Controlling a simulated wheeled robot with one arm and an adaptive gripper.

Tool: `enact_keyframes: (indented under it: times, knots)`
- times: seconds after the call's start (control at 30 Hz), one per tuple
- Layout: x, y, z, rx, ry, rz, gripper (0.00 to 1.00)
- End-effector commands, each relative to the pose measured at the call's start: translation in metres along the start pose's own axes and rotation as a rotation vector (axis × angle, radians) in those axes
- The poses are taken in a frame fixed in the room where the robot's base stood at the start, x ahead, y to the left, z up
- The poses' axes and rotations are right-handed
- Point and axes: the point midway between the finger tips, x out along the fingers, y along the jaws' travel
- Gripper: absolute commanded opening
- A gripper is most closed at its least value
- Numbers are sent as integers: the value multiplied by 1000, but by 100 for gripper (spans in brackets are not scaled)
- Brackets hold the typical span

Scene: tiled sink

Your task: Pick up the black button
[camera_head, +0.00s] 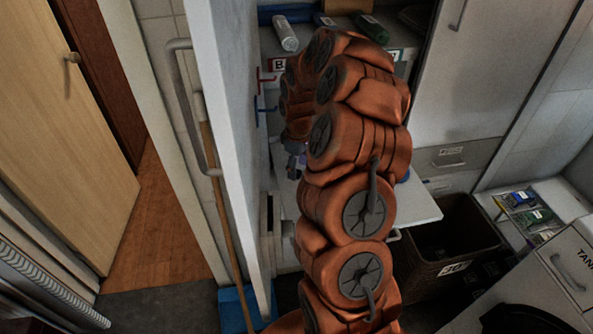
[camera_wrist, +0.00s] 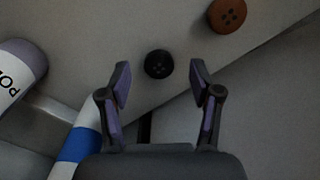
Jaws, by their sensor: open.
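The black button (camera_wrist: 158,64) is small and round with holes in its middle. It lies on a pale grey surface (camera_wrist: 85,25), close to that surface's edge. In the wrist view my gripper (camera_wrist: 159,73) is open, with one finger to each side of the button in the picture. Neither finger appears to touch it, and I cannot tell the height gap. In the head view my arm hides the button and most of my gripper.
A brown button (camera_wrist: 228,15) lies right of the black one. A bottle (camera_wrist: 18,70) with a white label is at the left.

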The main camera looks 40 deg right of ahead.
Motion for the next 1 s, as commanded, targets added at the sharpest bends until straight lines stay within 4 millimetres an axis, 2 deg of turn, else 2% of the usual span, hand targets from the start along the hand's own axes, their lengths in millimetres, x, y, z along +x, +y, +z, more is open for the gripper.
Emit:
enact_keyframes:
  times: [0.2, 0.4, 0.83, 1.0]
  knots:
    - [17, 1, 1, 3, 0, 0, 64]
    - [18, 2, 1, 4, 2, 2, 64]
    - [17, 2, 1, 4, 1, 1, 19]
    - [17, 2, 1, 4, 2, 2, 18]
